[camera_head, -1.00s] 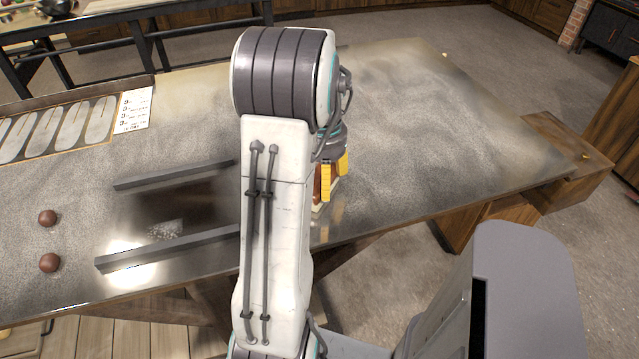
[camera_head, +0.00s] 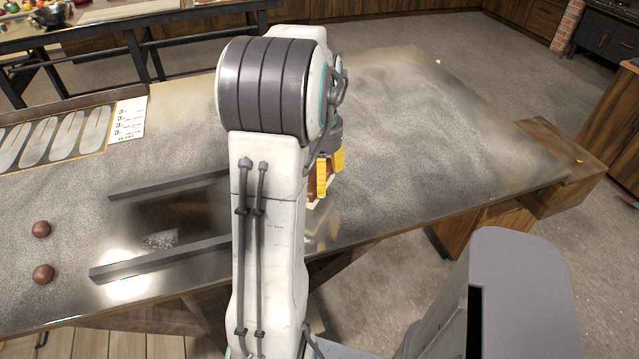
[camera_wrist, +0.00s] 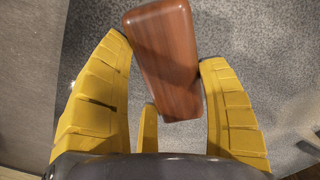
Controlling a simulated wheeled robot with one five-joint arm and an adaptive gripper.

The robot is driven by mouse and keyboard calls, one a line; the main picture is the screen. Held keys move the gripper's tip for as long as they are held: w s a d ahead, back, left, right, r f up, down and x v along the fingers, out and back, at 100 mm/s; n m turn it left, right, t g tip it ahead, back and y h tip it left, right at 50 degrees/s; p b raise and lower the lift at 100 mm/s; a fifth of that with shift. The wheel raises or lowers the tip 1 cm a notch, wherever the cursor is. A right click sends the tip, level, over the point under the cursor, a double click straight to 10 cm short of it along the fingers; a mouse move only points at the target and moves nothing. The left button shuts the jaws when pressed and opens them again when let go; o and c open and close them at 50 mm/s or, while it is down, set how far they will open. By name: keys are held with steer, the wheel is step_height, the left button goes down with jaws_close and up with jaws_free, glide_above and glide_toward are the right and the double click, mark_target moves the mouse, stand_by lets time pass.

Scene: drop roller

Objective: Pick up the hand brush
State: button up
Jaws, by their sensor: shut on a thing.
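The hand brush shows its reddish-brown wooden body (camera_wrist: 165,62) in the wrist view, tilted slightly between the yellow fingers of my gripper (camera_wrist: 162,75). The fingers are shut on it from both sides. In the head view my gripper (camera_head: 329,174) is beside my arm, above the near part of the table. A small brown and pale part of the brush (camera_head: 313,191) shows there next to the yellow fingers. The rest of the brush is hidden by my arm and fingers. Its bristles are hard to make out.
The speckled dusty table (camera_head: 420,130) is bare to the right of my arm. Two grey rails (camera_head: 160,258) and two brown balls (camera_head: 42,273) lie at left. A tray with oval slots (camera_head: 50,133) and a white card (camera_head: 130,118) are further back. A wooden block (camera_head: 560,165) is at the right corner.

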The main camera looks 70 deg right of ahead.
steer(key=s+a+r, duration=0.2)
steer(key=s+r, duration=0.5)
steer(key=s, duration=0.4)
steer(key=shift+s+r+b, duration=0.2)
steer(key=shift+s+b, duration=0.05)
steer(key=shift+b, duration=0.05)
steer(key=shift+a, duration=0.1)
